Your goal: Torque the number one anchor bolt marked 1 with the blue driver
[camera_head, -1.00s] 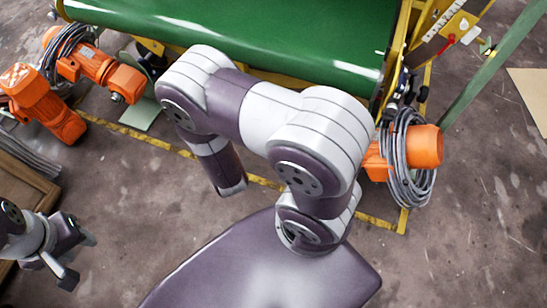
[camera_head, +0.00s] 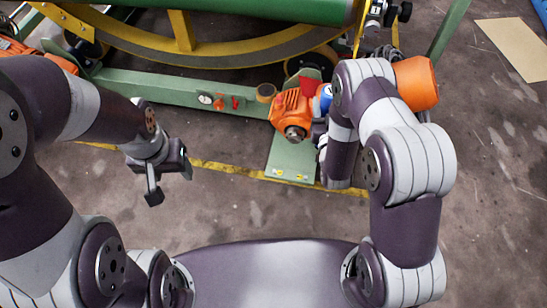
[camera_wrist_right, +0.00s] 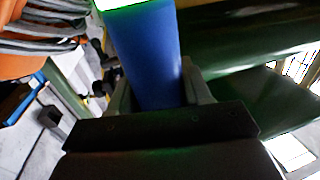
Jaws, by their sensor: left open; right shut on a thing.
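The blue driver (camera_wrist_right: 152,55) is held between the fingers of my right gripper (camera_wrist_right: 160,92) in the right wrist view. In the head view a small blue part of the driver (camera_head: 326,97) shows beside the orange motor, and my right arm hides most of that gripper. A green foot plate (camera_head: 290,160) with small yellow marks lies on the floor below the motor. The marks are too small to read, so I cannot tell which bolt is number 1. My left gripper (camera_head: 171,182) is open and empty above the floor, left of the plate.
An orange motor (camera_head: 294,113) stands above the plate. A green beam (camera_head: 170,92) and a curved yellow-edged ring frame (camera_head: 215,50) run behind. A yellow floor line (camera_head: 225,168) crosses the floor. Bare concrete (camera_head: 490,170) lies open at the right.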

